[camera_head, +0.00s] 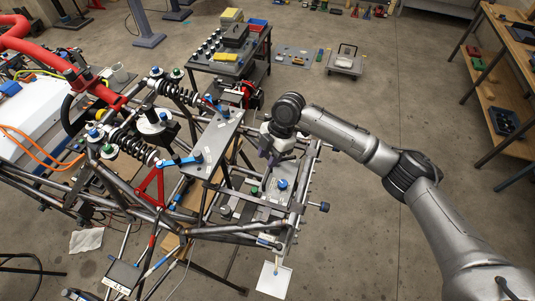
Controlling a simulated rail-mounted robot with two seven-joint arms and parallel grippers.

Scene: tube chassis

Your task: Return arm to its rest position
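My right arm (350,135) comes in from the right edge and reaches over the right part of the tube chassis (190,232). My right gripper (270,156) points down near a grey flat plate (215,145) on the chassis. Its fingers are small and partly hidden by the wrist, so I cannot tell whether they are open or hold anything. I cannot tell whether it touches the chassis. My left arm and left gripper are not in view.
A cart (236,66) with bottles and boxes stands behind the chassis. Wooden shelving (484,62) stands at the right. A low trolley (344,64) is at the back. Red tubing (40,48) and coil springs (130,143) rise at the left. The floor right of the chassis is clear.

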